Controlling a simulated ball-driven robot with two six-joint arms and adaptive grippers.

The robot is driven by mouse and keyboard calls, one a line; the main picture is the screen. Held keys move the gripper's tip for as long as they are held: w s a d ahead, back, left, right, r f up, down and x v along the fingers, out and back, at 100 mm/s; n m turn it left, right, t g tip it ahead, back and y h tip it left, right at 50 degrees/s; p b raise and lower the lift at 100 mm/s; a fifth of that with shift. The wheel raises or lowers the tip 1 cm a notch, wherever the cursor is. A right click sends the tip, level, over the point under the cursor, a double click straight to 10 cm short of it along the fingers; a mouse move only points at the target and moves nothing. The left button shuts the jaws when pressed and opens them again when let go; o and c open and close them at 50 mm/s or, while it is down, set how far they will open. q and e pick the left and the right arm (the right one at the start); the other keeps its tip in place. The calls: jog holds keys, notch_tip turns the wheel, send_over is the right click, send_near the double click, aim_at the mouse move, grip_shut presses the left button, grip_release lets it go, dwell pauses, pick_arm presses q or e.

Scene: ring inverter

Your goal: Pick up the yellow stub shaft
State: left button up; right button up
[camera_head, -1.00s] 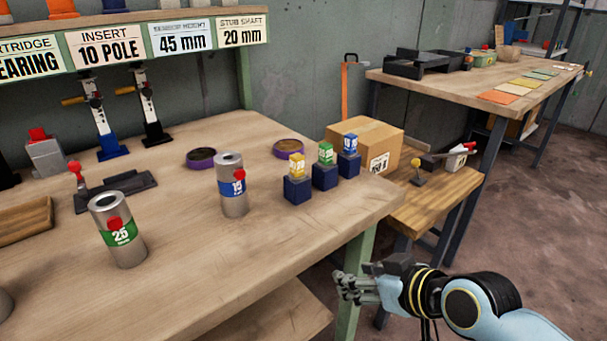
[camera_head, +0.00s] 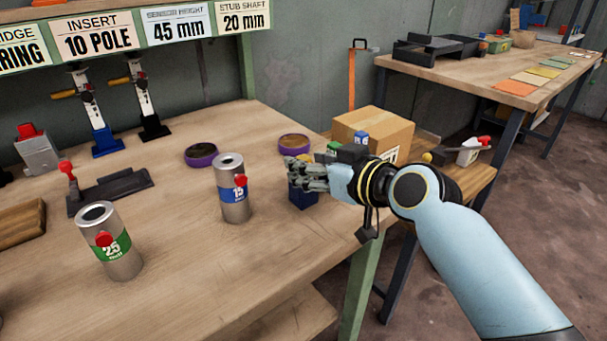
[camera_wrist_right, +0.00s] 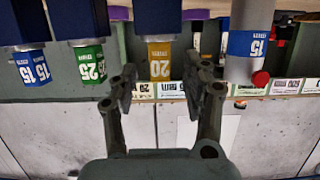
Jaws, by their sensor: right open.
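The yellow stub shaft (camera_wrist_right: 160,60), marked 20, hangs upside down in the right wrist view below its dark blue stand (camera_wrist_right: 158,18). My right gripper (camera_wrist_right: 167,85) is open. In that picture the yellow stub shows between its fingertips, nearer the left finger, with no clear contact. In the head view my right gripper (camera_head: 297,172) is in front of the yellow stub and hides it. The lower part of its blue stand (camera_head: 303,198) shows below the fingers. My left gripper is not in view.
The green stub (camera_head: 333,148) and blue stub (camera_head: 361,138) stand close behind the right gripper. A steel cylinder marked 15 (camera_head: 232,205) stands to its left, another marked 25 (camera_head: 118,259) farther left. A cardboard box (camera_head: 385,130) is behind.

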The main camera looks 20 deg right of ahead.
jog(key=shift+x, duration=1.2)
jog(key=shift+s, duration=0.1)
grip_shut()
